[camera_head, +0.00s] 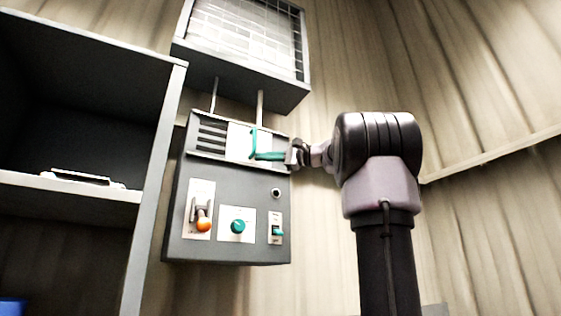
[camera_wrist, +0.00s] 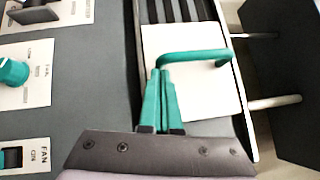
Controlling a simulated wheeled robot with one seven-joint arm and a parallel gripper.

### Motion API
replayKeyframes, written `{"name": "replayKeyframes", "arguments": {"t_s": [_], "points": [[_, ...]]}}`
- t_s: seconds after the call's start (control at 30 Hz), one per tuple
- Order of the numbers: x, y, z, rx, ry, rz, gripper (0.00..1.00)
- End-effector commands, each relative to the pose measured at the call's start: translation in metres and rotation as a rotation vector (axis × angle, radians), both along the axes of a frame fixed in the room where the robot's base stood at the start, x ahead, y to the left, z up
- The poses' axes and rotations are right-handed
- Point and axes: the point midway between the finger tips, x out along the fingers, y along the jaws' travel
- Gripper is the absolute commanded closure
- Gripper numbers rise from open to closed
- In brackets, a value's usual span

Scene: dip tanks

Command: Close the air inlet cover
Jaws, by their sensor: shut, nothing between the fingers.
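The air inlet cover is a white plate (camera_head: 239,141) with a teal bar handle, at the top of the grey control box. The dark slots of the inlet (camera_head: 211,136) show uncovered to its left. In the wrist view the cover (camera_wrist: 205,92) fills the upper middle, with its handle (camera_wrist: 195,56) across it and the slots (camera_wrist: 175,10) beyond. My gripper (camera_head: 254,156) reaches in from the right over the cover. Its teal fingers (camera_wrist: 160,74) are shut together and empty, with the tips at one end of the handle. I cannot tell whether they touch it.
The grey box (camera_head: 232,190) also bears an orange-knobbed lever (camera_head: 203,222), a teal knob (camera_head: 238,227) and a small teal switch (camera_head: 278,231). A mesh-fronted unit (camera_head: 245,40) is above on two rods. A shelf unit (camera_head: 157,170) stands close left.

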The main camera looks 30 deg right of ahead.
Motion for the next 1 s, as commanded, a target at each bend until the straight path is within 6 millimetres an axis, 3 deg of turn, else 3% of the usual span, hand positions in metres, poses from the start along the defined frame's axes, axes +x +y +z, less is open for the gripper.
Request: {"name": "replayKeyframes", "arguments": {"t_s": [0.1, 0.4, 0.6, 1.0], "points": [[-0.004, 0.035, 0.001, -0.001, -0.002, 0.009, 1.0], [-0.005, 0.096, 0.001, 0.0, -0.001, 0.005, 1.0], [-0.004, 0.112, 0.0, 0.0, -0.001, 0.003, 1.0], [-0.005, 0.116, 0.001, 0.0, 0.0, 0.008, 1.0]]}}
